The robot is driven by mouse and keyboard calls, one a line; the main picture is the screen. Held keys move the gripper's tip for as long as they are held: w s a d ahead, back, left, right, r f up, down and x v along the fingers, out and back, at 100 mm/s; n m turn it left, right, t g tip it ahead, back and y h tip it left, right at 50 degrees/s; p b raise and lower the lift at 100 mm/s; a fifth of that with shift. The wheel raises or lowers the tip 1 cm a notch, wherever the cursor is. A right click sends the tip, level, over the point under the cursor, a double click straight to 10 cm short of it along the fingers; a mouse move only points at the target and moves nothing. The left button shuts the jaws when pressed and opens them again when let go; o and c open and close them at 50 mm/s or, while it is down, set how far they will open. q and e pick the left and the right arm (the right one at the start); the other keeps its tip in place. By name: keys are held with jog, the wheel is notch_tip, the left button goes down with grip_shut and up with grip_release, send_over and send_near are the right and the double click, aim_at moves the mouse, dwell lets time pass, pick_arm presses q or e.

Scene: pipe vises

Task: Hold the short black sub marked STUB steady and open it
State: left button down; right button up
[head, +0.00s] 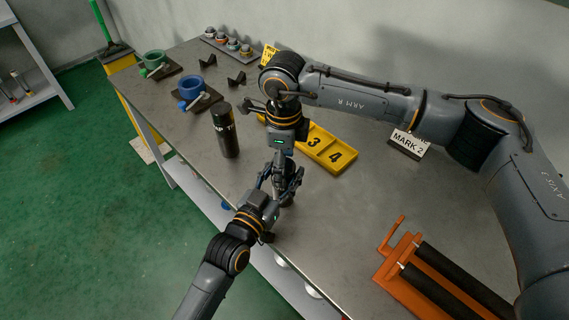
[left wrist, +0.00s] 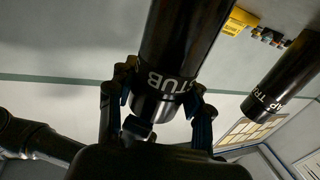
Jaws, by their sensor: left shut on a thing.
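The short black sub marked STUB (left wrist: 185,45) fills the middle of the left wrist view, its white lettering near a bare metal end. My left gripper (left wrist: 158,105) is shut on it near that end, one finger on each side. In the head view my left gripper (head: 277,184) is at the table's near edge, and the sub is mostly hidden between the grippers. My right gripper (head: 281,160) points down from directly above my left one. Its fingertips are mixed up with the left fingers, so I cannot tell its opening or whether it touches the sub.
A taller black sub (head: 226,132) stands to the left; it also shows in the left wrist view (left wrist: 288,75). A yellow numbered tray (head: 326,153) lies behind the grippers. Green (head: 153,60) and blue (head: 191,88) vises stand far left. An orange roller stand (head: 400,268) is front right.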

notch_tip(320, 180, up, 4)
jog(key=shift+a+f, duration=0.1)
jog(key=shift+f, duration=0.05)
jog(key=shift+c, duration=0.4)
jog(key=m, duration=0.1)
jog(key=s+a+m, duration=0.1)
jog(key=shift+a+m, duration=0.15)
jog(key=shift+m, duration=0.15)
jog(key=r+m, duration=0.1)
jog(key=m, duration=2)
jog(key=r+m, duration=0.1)
jog(key=m, duration=1)
jog(key=shift+d+r, duration=0.3)
jog(key=shift+r, duration=0.05)
jog(key=m, duration=0.3)
jog(key=shift+w+d+r, duration=0.25)
jog(key=shift+w+d, duration=0.1)
jog(key=shift+w, duration=0.05)
jog(key=shift+m, duration=0.3)
jog(key=shift+f, duration=3.95)
